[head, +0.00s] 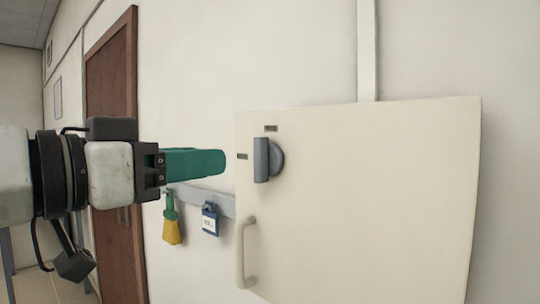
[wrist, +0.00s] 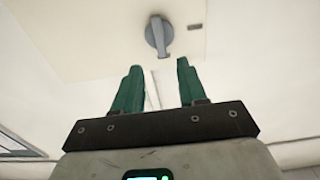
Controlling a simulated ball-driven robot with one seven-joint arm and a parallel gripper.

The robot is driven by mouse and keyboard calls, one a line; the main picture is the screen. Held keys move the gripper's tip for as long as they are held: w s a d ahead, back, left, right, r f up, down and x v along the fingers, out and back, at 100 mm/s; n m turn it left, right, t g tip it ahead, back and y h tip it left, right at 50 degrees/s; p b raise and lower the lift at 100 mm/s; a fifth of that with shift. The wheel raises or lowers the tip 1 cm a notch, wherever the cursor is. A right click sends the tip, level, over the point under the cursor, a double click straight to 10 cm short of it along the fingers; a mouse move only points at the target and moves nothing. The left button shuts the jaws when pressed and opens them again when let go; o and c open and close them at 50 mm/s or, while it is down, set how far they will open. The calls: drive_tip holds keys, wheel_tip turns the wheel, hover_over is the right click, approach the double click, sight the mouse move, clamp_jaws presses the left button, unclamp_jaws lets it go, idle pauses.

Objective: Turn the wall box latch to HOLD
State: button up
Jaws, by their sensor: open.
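The wall box (head: 370,210) is a cream cabinet on the wall. Its latch (head: 261,160) is a grey round knob with a bar handle on the upper left of the front. The bar stands upright in the head view. One small dark label (head: 271,128) sits above the latch and another (head: 242,156) to its left; I cannot read either clearly. My gripper (head: 222,163) has green fingers and is open and empty, left of the latch and apart from it. In the wrist view the latch (wrist: 158,35) shows beyond the gap between the fingertips (wrist: 157,66).
A pale pull handle (head: 246,252) juts from the box below the latch. A grey rail (head: 215,200) on the wall holds a yellow-and-green brush (head: 171,222) and a blue tag (head: 210,219). A brown door (head: 113,150) stands behind my arm. A conduit (head: 367,50) runs up from the box.

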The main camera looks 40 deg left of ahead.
sight(256, 156)
drive_tip(key=w, duration=0.3)
drive_tip(key=w+p, duration=0.1)
drive_tip(key=w, duration=0.2)
drive_tip(key=w+p, duration=0.1)
drive_tip(key=w, duration=0.2)
drive_tip(key=shift+w+d+f, duration=0.1)
drive_tip(key=shift+w+d, duration=0.05)
drive_tip(key=shift+d, duration=0.15)
clamp_jaws()
